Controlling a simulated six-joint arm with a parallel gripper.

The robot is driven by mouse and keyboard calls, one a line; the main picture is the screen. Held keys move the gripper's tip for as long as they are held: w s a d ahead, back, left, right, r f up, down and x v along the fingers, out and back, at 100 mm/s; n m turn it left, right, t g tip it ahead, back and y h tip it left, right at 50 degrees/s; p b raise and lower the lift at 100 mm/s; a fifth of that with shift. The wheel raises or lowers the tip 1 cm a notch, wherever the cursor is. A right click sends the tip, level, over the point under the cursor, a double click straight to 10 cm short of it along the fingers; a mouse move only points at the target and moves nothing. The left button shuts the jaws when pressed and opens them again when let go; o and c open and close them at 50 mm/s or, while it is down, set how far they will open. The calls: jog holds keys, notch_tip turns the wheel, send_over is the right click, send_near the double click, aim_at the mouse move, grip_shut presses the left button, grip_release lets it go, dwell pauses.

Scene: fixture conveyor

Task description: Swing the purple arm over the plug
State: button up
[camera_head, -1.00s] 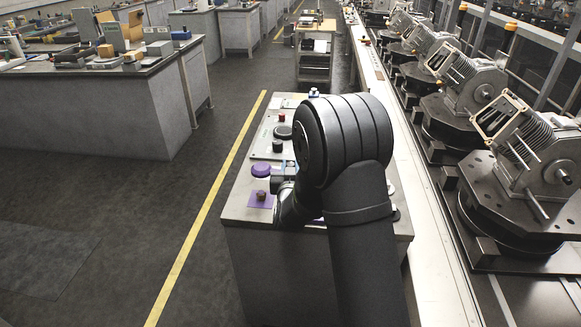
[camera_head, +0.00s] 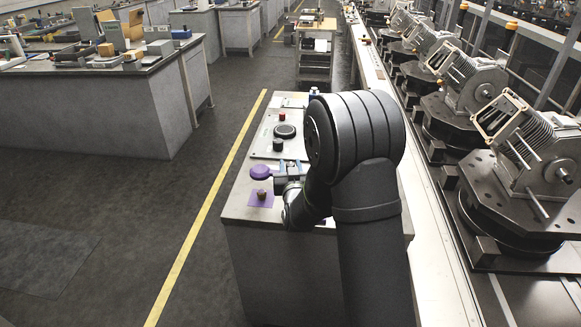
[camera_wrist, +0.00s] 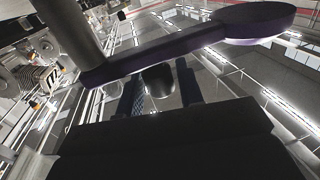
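The purple arm has a flat round end (camera_head: 262,172) in the head view. In the wrist view, the purple arm (camera_wrist: 165,48) runs from a grey post at the left to its disc at the upper right. The plug (camera_head: 262,194) is a small brownish knob on a purple square, just in front of the disc and uncovered in the head view. My gripper (camera_head: 290,165) is at the right of the disc, its blue fingers apart. In the wrist view, my gripper (camera_wrist: 160,82) has a dark peg between its fingers, below the arm; contact is unclear.
The grey bench (camera_head: 238,210) carries a plate with a red button (camera_head: 281,115) and a black knob (camera_head: 285,131) behind the purple arm. A conveyor with motor units (camera_head: 525,150) runs along the right.

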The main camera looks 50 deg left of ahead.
jog(key=shift+o, duration=0.8)
jog(key=v, duration=1.7)
jog(key=shift+d, duration=0.2)
jog(key=x, duration=1.7)
jog(key=shift+a, duration=0.25)
jog(key=shift+d, duration=0.1)
